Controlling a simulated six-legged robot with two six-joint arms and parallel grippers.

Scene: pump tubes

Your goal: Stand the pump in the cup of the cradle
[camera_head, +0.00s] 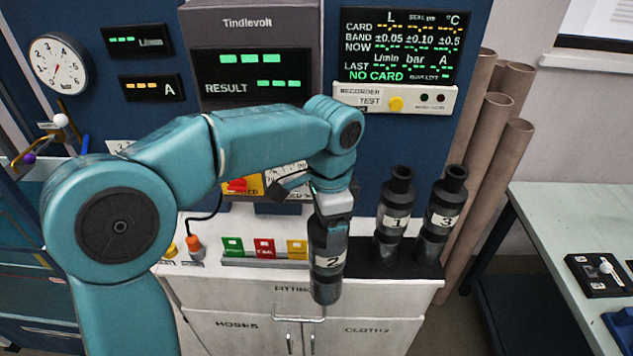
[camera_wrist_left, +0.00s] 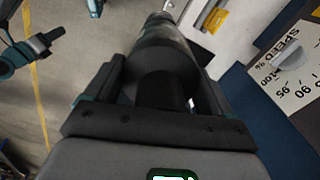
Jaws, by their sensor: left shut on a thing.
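My left gripper (camera_head: 331,213) is shut on the dark grey pump marked 2 (camera_head: 327,278). It grips the pump by its top end, and the pump hangs nearly upright in front of the white cabinet, in the middle of the head view. In the left wrist view the pump (camera_wrist_left: 165,48) extends away between the two fingers. I cannot make out the cradle or its cup in either view; my left arm covers part of the bench and panel.
Pump 1 (camera_head: 394,222) and pump 3 (camera_head: 440,222) stand upright at the bench's right end. Green, red and yellow cards (camera_head: 264,248) stand in a holder left of the held pump. Brown tubes (camera_head: 492,150) lean behind. A pale table (camera_head: 570,225) is at right.

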